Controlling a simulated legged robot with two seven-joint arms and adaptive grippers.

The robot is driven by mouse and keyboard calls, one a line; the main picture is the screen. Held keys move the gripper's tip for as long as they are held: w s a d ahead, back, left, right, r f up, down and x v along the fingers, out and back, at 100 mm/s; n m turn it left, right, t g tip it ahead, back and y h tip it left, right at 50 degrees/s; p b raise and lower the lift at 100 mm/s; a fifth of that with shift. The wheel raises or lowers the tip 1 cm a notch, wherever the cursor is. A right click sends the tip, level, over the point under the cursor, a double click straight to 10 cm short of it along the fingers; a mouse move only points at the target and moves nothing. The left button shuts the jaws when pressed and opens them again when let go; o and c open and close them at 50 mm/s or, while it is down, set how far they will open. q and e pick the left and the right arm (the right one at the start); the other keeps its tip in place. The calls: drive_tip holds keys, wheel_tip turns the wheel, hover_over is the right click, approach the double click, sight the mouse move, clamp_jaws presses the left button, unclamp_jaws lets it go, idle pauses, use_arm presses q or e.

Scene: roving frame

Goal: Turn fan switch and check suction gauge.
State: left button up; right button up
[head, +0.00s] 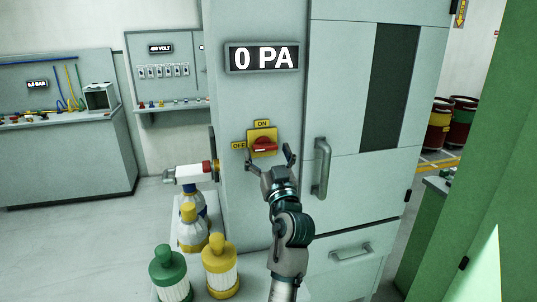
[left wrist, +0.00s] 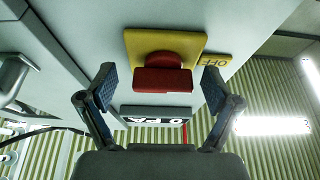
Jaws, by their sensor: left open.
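The fan switch is a red knob (head: 264,144) on a yellow plate (head: 257,134) on the front of a grey cabinet. An ON label (head: 262,124) is above it and an OFF label (head: 239,145) is at its left. The knob's bar lies roughly level. The suction gauge (head: 264,57) above reads 0 PA. My left gripper (head: 269,154) is open just in front of the knob. In the left wrist view its fingers (left wrist: 158,86) are spread on either side of the red knob (left wrist: 162,79); I see no clear contact. My right gripper is not in view.
A cabinet door handle (head: 321,168) stands out just right of my gripper. A white and red fitting (head: 190,173) juts out at the left. Green (head: 169,272) and yellow (head: 219,265) capped bottles stand below. A green panel (head: 480,170) fills the right side.

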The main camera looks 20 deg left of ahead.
use_arm(q)
drive_tip(key=shift+s+r, duration=0.15)
drive_tip(key=shift+s+d, duration=0.15)
drive_tip(key=v, duration=1.1)
drive_tip(key=shift+d+f, duration=0.2)
drive_tip(key=shift+f, duration=0.15)
